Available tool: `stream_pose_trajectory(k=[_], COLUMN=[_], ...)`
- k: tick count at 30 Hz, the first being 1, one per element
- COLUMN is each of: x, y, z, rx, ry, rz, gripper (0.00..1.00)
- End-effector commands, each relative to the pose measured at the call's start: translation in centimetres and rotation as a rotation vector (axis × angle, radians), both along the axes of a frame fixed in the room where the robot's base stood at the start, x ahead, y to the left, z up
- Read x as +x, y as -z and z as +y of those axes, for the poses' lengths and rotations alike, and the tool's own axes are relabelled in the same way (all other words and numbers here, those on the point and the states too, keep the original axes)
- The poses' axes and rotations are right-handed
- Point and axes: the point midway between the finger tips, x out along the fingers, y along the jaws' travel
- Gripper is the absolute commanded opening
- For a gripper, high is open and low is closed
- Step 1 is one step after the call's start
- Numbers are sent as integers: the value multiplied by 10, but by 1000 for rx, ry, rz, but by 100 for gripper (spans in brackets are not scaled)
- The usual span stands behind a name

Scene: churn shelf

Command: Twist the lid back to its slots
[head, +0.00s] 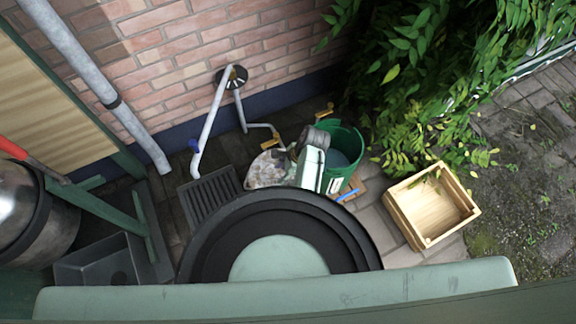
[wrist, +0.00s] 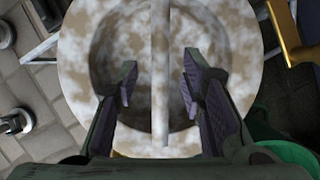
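The lid (wrist: 84,60) is a round, mottled beige and brown piece with a sunken middle and a straight upright bar across it. It fills the middle of the wrist view. In the head view a mottled rounded thing (head: 266,171), which looks like the same lid, is partly hidden by my arm. My gripper (wrist: 160,76) is over the lid with its two dark fingers apart, one on each side of the bar. Gaps show between the fingers and the bar. I cannot make out the slots. My fingertips are hidden in the head view.
A green bucket (head: 345,155) stands close on the right of the lid, and a wooden crate (head: 432,206) is farther right. A black grate (head: 211,196) lies to the left. A brick wall with white pipes (head: 210,120) is behind. A metal drum (head: 38,212) is at far left.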

Motion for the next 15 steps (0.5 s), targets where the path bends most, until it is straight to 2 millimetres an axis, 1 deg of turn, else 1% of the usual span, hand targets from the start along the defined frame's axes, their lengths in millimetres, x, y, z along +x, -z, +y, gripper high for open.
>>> stream_pose_trajectory(k=[1,3,6,10,15], x=[0,0,1,1,2], y=[8,16,24,29,29], z=[3,7,10,12,12], rx=[0,0,0,-1,-1], ry=[-2,-2,-1,-1,-1], rz=[1,1,1,-1,-1], gripper=[37,37,37,37,37])
